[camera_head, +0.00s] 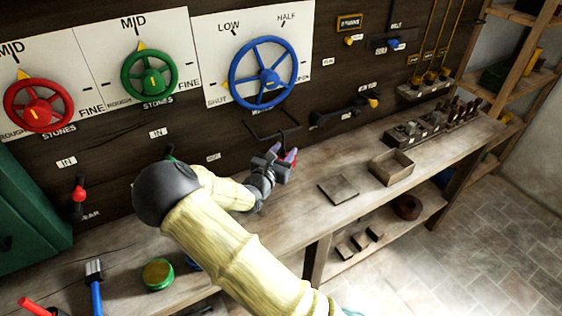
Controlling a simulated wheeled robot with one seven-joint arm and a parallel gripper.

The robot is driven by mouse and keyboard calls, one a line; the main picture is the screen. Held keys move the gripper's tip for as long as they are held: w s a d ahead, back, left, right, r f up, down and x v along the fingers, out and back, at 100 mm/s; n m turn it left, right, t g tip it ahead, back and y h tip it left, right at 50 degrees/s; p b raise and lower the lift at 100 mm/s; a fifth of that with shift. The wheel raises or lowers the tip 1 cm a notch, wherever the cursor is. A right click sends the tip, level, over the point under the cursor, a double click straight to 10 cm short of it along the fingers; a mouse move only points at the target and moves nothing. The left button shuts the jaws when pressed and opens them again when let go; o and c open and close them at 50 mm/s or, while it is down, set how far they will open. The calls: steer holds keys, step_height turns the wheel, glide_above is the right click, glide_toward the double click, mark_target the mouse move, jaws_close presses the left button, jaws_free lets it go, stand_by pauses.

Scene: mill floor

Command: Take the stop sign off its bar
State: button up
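A thin black bar (273,136) sticks out from the dark wall panel under the blue wheel, with a short hook-like piece hanging down from it. A small red and pale piece, likely the stop sign (291,156), shows right at the fingers of my gripper (283,164), just below the bar. My gripper reaches in from the left, above the bench. Its fingers are small in the view and partly cover the sign, so whether they are closed on it cannot be told. Whether the sign still touches the bar is also unclear.
Red (38,105), green (149,74) and blue (263,73) handwheels are on the panel. The wooden bench (300,205) holds a flat dark plate (338,189), an open wooden box (391,166) and a rack of weights (418,129). Bench space around the plate is clear.

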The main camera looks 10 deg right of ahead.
mark_target(282, 148)
jaws_close()
steer(key=shift+r, duration=0.9)
steer(key=shift+s+a+r+b, duration=0.1)
steer(key=shift+a+r+b, duration=0.1)
steer(key=shift+r, duration=0.25)
steer(key=shift+s+a+r+b, duration=0.1)
steer(key=shift+r+b, duration=0.05)
steer(key=shift+r, duration=0.25)
steer(key=b+v, duration=0.1)
steer(key=v, duration=1.6)
steer(key=shift+s+b, duration=0.2)
steer(key=shift+b, duration=0.1)
steer(key=shift+a, duration=0.1)
